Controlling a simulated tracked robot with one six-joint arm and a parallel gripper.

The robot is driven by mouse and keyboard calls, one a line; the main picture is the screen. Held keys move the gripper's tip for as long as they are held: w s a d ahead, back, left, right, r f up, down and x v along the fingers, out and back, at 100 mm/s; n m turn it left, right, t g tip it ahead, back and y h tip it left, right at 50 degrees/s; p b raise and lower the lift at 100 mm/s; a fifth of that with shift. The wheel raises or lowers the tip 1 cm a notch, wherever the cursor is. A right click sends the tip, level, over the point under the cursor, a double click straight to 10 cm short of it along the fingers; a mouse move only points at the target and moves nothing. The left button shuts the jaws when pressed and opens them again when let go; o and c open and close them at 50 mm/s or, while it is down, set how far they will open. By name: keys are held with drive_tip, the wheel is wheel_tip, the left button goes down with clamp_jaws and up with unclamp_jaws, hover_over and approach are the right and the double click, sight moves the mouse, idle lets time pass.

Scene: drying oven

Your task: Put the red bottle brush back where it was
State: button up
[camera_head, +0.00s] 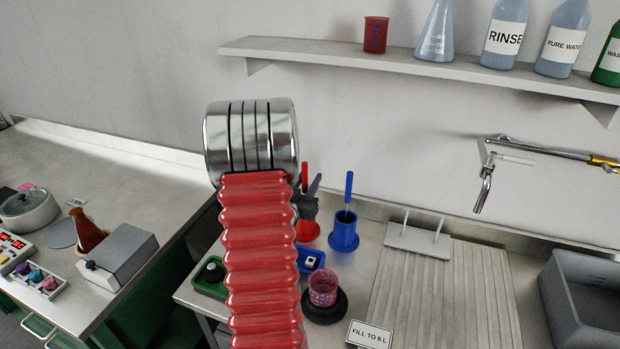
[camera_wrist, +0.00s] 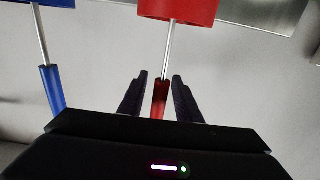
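The red bottle brush (camera_head: 304,177) stands with its handle up in the back of the worktop, partly hidden by my arm. In the wrist view, which looks inverted, its red handle (camera_wrist: 160,98) and thin metal rod lead to the red holder (camera_wrist: 180,8). The rod runs into the holder; the bristles are hidden. The red holder (camera_head: 308,231) is partly covered by my arm in the head view. My gripper (camera_wrist: 160,78) is open, with one finger on each side of the handle and gaps visible. It also shows beside the handle in the head view (camera_head: 312,188).
A blue brush (camera_head: 348,188) stands in a blue holder (camera_head: 343,232) just right. In front are a pink beaker (camera_head: 322,288) on a black round base, a small blue tray (camera_head: 311,258) and a green tray (camera_head: 203,284). A pegged drainboard (camera_head: 440,290) and grey basin (camera_head: 585,310) lie right.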

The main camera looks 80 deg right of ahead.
drive_tip(key=shift+r, duration=0.1)
drive_tip(key=w+a, duration=0.1)
drive_tip(key=a, duration=1.1)
drive_tip(key=shift+w, duration=0.2)
idle(0.4)
